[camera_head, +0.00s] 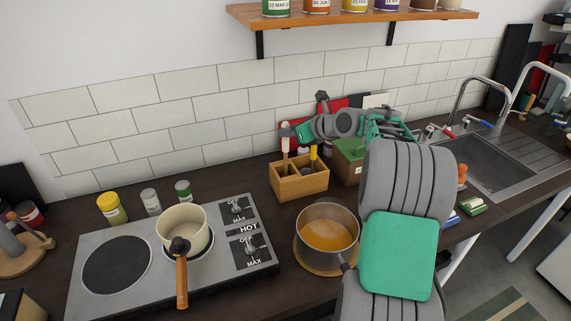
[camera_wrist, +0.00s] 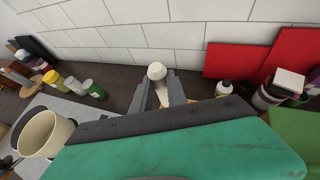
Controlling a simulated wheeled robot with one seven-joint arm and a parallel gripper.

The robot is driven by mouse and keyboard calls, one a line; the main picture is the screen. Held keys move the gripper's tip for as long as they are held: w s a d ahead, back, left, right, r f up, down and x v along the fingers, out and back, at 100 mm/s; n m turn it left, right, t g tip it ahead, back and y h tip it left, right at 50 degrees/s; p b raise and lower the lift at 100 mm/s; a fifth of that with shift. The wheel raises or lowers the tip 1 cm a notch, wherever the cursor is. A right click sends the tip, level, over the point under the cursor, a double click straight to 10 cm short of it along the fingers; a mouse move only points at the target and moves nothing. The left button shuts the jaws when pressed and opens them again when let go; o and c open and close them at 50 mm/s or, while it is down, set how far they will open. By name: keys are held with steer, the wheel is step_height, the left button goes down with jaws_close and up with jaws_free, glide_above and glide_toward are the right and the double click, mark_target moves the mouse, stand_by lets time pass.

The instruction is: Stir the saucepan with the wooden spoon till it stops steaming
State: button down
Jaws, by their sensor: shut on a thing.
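A pale-handled utensil, seemingly the wooden spoon (camera_head: 286,146), stands upright in a wooden utensil box (camera_head: 301,189); its lower end is hidden. My gripper (camera_head: 288,132) is shut on its upper handle. In the wrist view the pale rounded handle end (camera_wrist: 157,72) sticks up between my gripper's fingers (camera_wrist: 160,90). A steel saucepan (camera_head: 328,234) with orange liquid stands on a round wooden board, right of the hob. A cream saucepan (camera_head: 184,230) with a wooden handle stands on the hob; it also shows in the wrist view (camera_wrist: 45,135). I cannot make out steam over either.
The hob (camera_head: 118,262) has two knobs and a HOT label. Several small tins (camera_head: 112,207) stand behind it. A green box (camera_head: 348,160) stands right of the utensil box, near red boards. The tiled wall is close behind. A sink (camera_head: 490,165) is at the right.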

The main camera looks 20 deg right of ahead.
steer(key=shift+r, duration=0.1)
step_height(320, 180, up, 9)
steer(key=p, duration=1.1)
stand_by(1.3)
